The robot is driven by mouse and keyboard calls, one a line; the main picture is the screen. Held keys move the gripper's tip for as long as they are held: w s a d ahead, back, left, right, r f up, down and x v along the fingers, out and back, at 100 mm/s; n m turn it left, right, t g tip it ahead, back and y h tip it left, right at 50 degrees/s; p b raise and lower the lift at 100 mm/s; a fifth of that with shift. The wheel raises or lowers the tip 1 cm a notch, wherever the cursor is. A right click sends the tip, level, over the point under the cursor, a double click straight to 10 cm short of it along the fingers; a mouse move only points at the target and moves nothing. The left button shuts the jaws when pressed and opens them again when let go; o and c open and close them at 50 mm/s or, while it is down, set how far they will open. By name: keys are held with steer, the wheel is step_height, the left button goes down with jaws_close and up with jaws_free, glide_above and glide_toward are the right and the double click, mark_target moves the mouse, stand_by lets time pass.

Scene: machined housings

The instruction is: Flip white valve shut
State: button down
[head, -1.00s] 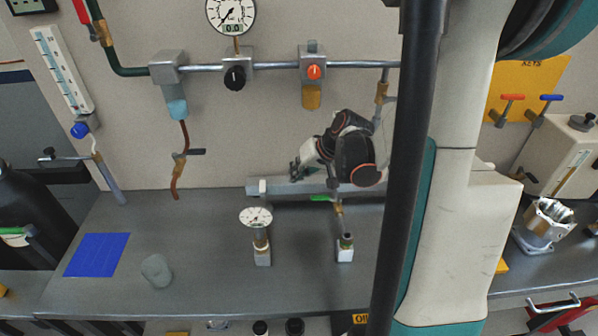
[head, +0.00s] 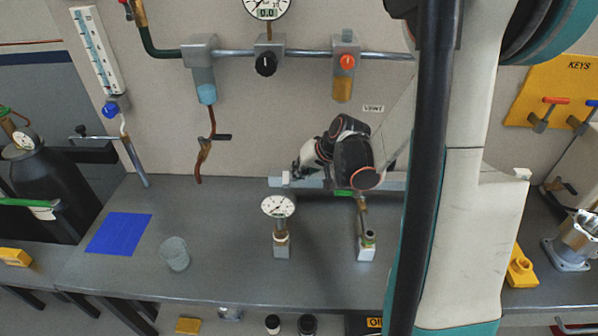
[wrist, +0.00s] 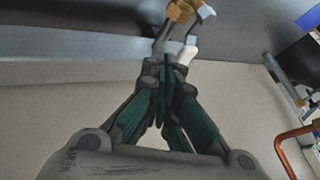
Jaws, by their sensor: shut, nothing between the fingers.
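The white valve shows as a small white piece (head: 286,177) near the left end of the grey rail along the back of the bench. In the wrist view a white handle (wrist: 189,53) sits just beyond my fingertips, slightly right, close to a brass fitting (wrist: 180,10). I cannot tell whether they touch. My gripper (head: 297,172) is right beside the white piece in the head view, partly hidden by my own arm. In the wrist view my gripper (wrist: 167,62) has its fingers together with nothing between them. The valve's exact angle is unclear.
A gauge on a stand (head: 278,208) and a fitting with a white base (head: 367,247) stand in front of the rail. A grey cup (head: 174,253) and a blue mat (head: 119,233) lie left. A copper pipe (wrist: 293,141) shows in the wrist view.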

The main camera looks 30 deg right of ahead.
steer(key=shift+w+a+n+y, duration=0.2)
steer(key=shift+w+n+y, duration=0.3)
steer(key=shift+n, duration=0.4)
steer(key=n, duration=0.1)
steer(key=w+a+n+g+y, duration=0.1)
steer(key=n, duration=0.1)
steer(key=shift+w+a+g+y+b, duration=0.1)
steer(key=shift+g+y+b, duration=0.2)
steer(key=shift+b, duration=0.1)
steer(key=a+n+g+y, duration=0.1)
steer(key=a+n+g, duration=0.1)
steer(key=a+n, duration=0.2)
steer(key=w+a+b, duration=0.1)
steer(key=a, duration=0.2)
steer(key=shift+y, duration=0.4)
steer(key=shift+s+a, duration=0.1)
steer(key=shift+a, duration=0.05)
stand_by(0.6)
